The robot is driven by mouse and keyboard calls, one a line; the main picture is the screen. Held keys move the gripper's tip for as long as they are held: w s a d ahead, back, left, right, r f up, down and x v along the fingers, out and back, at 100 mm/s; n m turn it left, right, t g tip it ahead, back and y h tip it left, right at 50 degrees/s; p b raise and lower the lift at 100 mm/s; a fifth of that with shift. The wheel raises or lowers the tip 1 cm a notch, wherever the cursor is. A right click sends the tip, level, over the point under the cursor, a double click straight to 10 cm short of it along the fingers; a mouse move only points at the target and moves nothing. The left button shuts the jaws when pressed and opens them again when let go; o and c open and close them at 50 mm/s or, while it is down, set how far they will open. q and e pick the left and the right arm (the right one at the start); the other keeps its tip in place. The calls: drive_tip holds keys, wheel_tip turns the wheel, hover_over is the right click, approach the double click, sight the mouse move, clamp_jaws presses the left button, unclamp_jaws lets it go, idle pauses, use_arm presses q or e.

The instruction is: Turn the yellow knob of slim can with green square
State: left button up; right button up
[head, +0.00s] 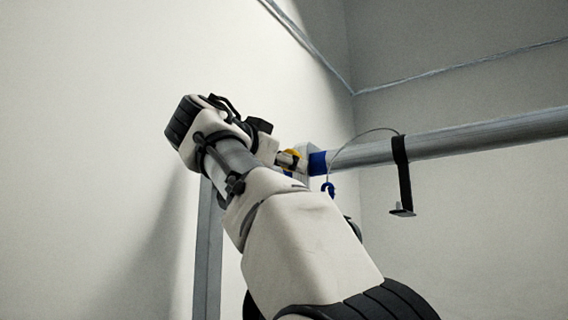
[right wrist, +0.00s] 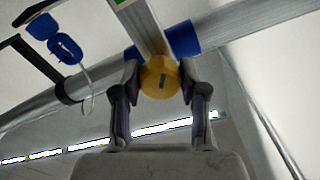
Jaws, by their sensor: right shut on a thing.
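The yellow knob (right wrist: 160,78) shows in the right wrist view, with a dark mark on its face. It sits at the end of a slim pale grey body (right wrist: 143,25), beside a blue collar (right wrist: 182,40). A green patch (right wrist: 118,2) is cut off by the top edge. My right gripper (right wrist: 160,86) has one finger on each side of the knob and is shut on it. In the head view my right gripper (head: 284,160) is at the yellow knob (head: 292,153), which it partly hides. My left gripper is not in view.
A long grey pipe (head: 480,135) runs to the right in the head view. A black strap (head: 401,170) hangs from it, and a thin cable leads to a blue hook (head: 328,188). A pale wall (head: 90,120) is at left, and an upright grey post (head: 208,250) stands behind my arm.

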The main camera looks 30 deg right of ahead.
drive_tip(key=m, duration=0.5)
drive_tip(key=shift+d+f+m, duration=0.1)
drive_tip(key=shift+m, duration=0.2)
drive_tip(key=m, duration=0.5)
drive_tip(key=shift+m, duration=0.3)
drive_tip(key=m, duration=1)
